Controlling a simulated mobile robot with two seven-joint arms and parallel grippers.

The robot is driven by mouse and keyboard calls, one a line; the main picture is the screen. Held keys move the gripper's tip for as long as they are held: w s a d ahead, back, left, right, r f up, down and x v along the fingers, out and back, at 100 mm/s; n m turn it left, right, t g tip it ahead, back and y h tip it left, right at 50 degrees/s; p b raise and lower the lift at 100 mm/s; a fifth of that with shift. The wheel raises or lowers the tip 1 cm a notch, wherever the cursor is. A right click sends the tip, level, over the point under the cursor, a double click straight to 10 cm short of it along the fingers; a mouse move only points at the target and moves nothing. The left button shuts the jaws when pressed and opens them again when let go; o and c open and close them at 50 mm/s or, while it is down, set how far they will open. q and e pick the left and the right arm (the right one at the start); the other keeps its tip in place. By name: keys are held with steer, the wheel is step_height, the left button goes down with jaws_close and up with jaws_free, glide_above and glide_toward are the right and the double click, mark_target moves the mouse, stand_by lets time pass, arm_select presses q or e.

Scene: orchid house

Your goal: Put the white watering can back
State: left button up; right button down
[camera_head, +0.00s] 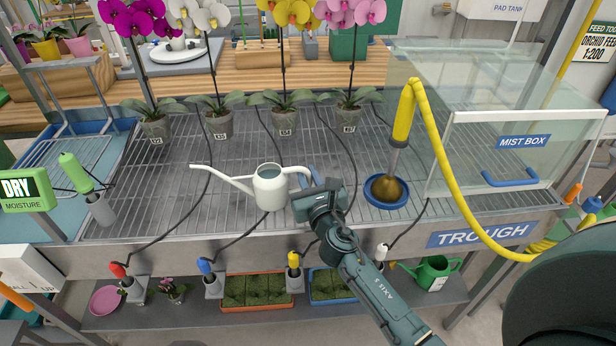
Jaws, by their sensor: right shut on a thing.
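The white watering can (270,188) is upright at the middle of the wire-grid bench (160,205), near its front edge. Its long spout points left and its handle is on the right. My right gripper (311,188) is shut on the handle, and the gripper body hides part of it. I cannot tell whether the can's base touches the grid or is slightly above it. My left gripper is not in view.
Several potted orchids (285,122) stand in a row behind. A blue dish (388,203) with a yellow-hosed wand is to the right, before the glass mist box (520,142). A green can (434,272) stands on the lower shelf. Dark cables cross the grid.

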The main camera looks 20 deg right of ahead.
steer(key=c, duration=1.4)
jaws_free()
